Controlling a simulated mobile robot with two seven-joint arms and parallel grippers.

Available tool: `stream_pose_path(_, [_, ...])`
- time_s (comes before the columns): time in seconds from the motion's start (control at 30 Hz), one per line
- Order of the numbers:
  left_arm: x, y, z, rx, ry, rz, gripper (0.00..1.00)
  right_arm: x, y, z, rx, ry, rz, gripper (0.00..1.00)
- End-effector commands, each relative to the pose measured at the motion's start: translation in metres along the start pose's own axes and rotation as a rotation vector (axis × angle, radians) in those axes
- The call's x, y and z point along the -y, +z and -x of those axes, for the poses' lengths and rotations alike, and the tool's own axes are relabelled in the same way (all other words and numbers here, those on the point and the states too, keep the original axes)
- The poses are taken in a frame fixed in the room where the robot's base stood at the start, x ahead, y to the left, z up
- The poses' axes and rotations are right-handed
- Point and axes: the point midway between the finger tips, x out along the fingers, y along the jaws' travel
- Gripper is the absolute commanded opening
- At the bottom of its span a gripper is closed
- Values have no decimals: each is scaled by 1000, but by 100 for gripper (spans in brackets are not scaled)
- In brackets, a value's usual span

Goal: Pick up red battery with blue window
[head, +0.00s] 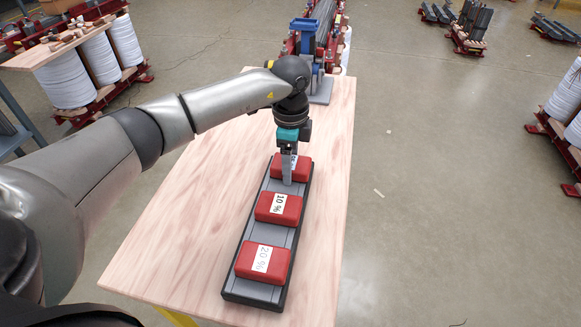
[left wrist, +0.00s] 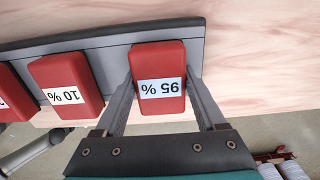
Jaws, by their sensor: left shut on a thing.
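Three red batteries sit in a row on a long dark grey holder (head: 240,287). The far battery (head: 300,172) is labelled 95 % in the left wrist view (left wrist: 158,60). The middle battery (head: 266,205) reads 10 %, and the near battery (head: 248,266) reads 20 %. My left gripper (head: 288,180) points down at the far battery. Its two fingers straddle that battery in the left wrist view (left wrist: 162,82) and are shut on its sides. The battery appears to be still on the holder. My right gripper is out of view.
The holder lies on a light wooden table (head: 190,235) with bare surface on its left and right. A blue and grey device (head: 318,70) stands at the table's far end. Open floor (head: 430,180) lies to the right. Racks with white cylinders (head: 97,60) stand further off.

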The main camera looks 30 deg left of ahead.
Motion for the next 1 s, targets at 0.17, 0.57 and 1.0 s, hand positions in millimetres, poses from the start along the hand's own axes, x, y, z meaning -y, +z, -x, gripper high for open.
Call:
stream_pose_path(0.17, [0,0,0,1,0,0,0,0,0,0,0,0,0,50])
stream_pose_path(0.57, [0,0,8,-1,-1,0,0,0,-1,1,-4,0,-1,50])
stream_pose_path(1.0, [1,0,74,-2,-5,0,0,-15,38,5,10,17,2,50])
